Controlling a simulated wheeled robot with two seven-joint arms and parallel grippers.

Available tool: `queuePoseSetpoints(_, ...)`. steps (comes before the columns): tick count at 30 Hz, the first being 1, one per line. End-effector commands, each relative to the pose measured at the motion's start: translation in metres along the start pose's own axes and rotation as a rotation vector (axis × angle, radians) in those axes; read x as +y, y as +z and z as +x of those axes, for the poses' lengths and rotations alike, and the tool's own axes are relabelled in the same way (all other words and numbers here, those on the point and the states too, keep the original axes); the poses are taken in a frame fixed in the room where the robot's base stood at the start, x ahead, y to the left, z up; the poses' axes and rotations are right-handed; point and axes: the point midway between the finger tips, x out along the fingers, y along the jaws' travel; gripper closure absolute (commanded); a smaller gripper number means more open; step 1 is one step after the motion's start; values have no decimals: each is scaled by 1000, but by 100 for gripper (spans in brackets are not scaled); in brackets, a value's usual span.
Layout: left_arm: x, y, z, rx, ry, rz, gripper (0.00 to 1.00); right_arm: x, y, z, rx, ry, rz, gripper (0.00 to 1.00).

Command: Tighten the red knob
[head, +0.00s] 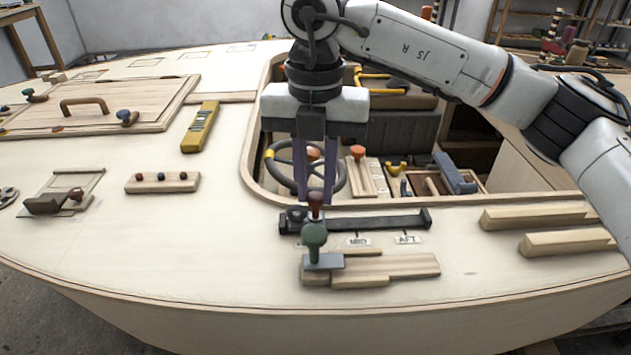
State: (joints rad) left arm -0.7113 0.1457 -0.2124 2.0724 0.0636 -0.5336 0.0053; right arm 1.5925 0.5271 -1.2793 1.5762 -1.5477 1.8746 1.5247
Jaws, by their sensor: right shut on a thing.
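The red knob (316,204) is dark red and stands upright on a small dark slider at the left end of a black rail (382,221) on the deck. My right gripper (315,193) points straight down, and its two purple fingers are shut on the red knob from both sides. The fingertips partly cover the knob's sides. Whether the knob sits tight cannot be seen. Labels beside the rail read MID (358,240) and AFT (407,238). My left gripper is not in view.
A green knob (314,237) on a grey plate stands just in front of the red knob, close to it. Behind is an open cockpit with a steering wheel (280,168) and an orange-topped lever (358,153). Wooden blocks (535,216) lie right. The deck at left front is clear.

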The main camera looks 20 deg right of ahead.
Motion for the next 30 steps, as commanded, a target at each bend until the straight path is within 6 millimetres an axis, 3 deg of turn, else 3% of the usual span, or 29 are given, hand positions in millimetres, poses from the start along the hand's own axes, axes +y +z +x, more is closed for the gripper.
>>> queuePoseSetpoints(19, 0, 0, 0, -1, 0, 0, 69, 1, 2, -5, -10, 10, 55, 100)
queuePoseSetpoints(20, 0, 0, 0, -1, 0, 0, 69, 1, 2, -5, -10, 10, 55, 76)
queuePoseSetpoints(23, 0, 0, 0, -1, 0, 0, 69, 1, 2, -5, -8, 8, 54, 61)
queuePoseSetpoints(30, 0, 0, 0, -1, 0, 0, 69, 0, 1, -2, -4, 4, 52, 61)
